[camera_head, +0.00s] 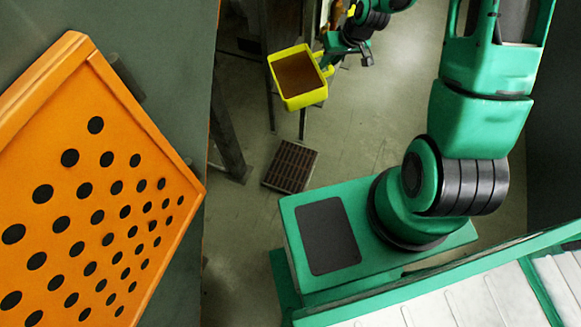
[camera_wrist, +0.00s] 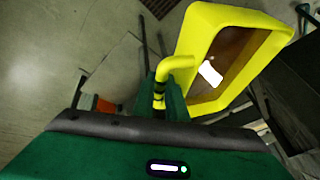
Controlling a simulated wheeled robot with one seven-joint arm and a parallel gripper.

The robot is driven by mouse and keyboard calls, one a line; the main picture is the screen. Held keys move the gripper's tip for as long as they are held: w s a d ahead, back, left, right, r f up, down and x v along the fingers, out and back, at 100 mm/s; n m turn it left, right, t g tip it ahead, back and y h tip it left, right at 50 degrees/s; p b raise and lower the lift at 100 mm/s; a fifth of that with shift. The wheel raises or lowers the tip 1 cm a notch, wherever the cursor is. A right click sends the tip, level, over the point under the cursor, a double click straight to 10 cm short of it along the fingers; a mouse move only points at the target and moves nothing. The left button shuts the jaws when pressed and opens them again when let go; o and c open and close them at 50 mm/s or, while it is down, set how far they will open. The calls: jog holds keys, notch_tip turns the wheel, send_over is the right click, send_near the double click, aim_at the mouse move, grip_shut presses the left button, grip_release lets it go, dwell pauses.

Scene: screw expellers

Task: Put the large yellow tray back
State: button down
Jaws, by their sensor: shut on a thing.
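The large yellow tray (camera_head: 301,103) is at the upper middle of the head view, with a brown inside. It hangs above the floor, tilted, at the end of my arm. In the wrist view the yellow tray (camera_wrist: 196,27) fills the upper right, with a bright white patch inside it. My gripper (camera_head: 331,60) is beside the tray's right side in the head view. In the wrist view my gripper (camera_wrist: 172,95) is shut on the tray's yellow handle (camera_wrist: 162,75). The fingertips are partly hidden by the handle.
An orange panel with black holes (camera_head: 100,200) stands close on the left. A dark floor grate (camera_head: 290,166) lies below the tray. Dark metal legs (camera_head: 228,140) stand to the left of the grate. Open floor (camera_head: 390,110) shows right of the tray.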

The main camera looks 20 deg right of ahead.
jog(key=w+a+f+m, duration=0.1)
jog(key=a+f, duration=0.2)
jog(key=f, duration=1)
jog(key=w+a+f+m, duration=0.1)
jog(key=w+a+f, duration=0.15)
jog(key=f, duration=0.95)
jog(key=s+a+f+m, duration=0.1)
jog(key=s+a+f, duration=0.1)
jog(key=s+f, duration=0.5)
jog(key=s+a+f, duration=0.2)
jog(key=s+f, duration=0.1)
jog(key=f, duration=0.8)
jog(key=s+a+f+m, duration=0.1)
jog(key=s+a+f, duration=0.1)
jog(key=s+f, duration=0.45)
send_near(304, 162)
jog(key=shift+w+a+t, duration=0.3)
jog(key=shift+w+a, duration=0.35)
jog(key=shift+w, duration=0.1)
jog(key=shift+f, duration=2)
jog(key=c, duration=1.8)
grip_release()
jog(key=shift+o, duration=0.2)
